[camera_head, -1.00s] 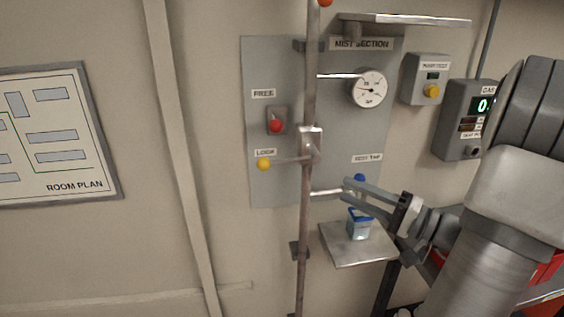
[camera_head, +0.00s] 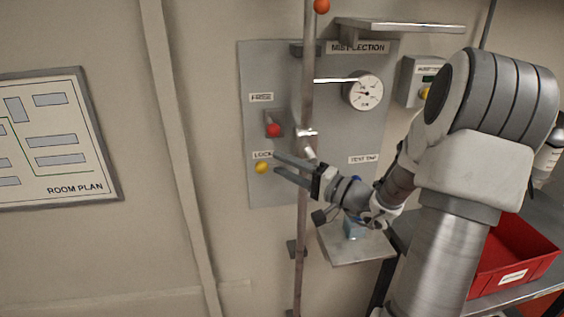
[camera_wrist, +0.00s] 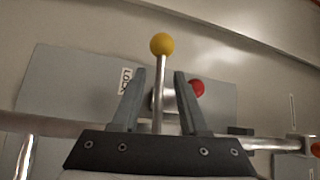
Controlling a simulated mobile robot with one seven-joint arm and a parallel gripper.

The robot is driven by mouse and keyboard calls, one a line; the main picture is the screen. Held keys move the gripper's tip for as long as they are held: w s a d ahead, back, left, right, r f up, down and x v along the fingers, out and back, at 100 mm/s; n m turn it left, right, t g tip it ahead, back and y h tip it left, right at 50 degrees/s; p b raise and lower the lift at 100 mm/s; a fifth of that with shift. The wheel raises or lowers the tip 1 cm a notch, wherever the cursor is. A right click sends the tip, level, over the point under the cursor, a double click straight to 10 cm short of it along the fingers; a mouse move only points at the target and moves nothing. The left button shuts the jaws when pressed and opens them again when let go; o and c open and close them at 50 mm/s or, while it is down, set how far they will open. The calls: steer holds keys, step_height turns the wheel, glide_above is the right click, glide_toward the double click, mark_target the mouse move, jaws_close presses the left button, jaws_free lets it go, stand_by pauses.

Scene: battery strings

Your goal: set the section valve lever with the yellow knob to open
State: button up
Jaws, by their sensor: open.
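The yellow knob (camera_head: 262,168) sits at the end of the section valve lever, left of the vertical pipe (camera_head: 303,215) and just under the LOCK label (camera_head: 263,155). The lever lies sideways, about level; my fingers hide much of its rod in the head view. My gripper (camera_head: 276,163) is open at the lever, its fingertips just right of the knob. In the wrist view, the lever rod (camera_wrist: 158,112) runs between my two open fingers (camera_wrist: 160,72), with no clear contact. The yellow knob (camera_wrist: 162,44) stands beyond the fingertips there.
A red knob (camera_head: 273,130) on a small plate is close above the lever. A gauge (camera_head: 363,91) is at upper right on the grey panel. A small shelf (camera_head: 352,246) with a blue container (camera_head: 354,228) is below my forearm. A red bin (camera_head: 514,252) stands at right.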

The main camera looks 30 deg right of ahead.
steer(key=shift+w+a, duration=0.2)
steer(key=shift+w, duration=0.15)
jaws_close()
stand_by(1.2)
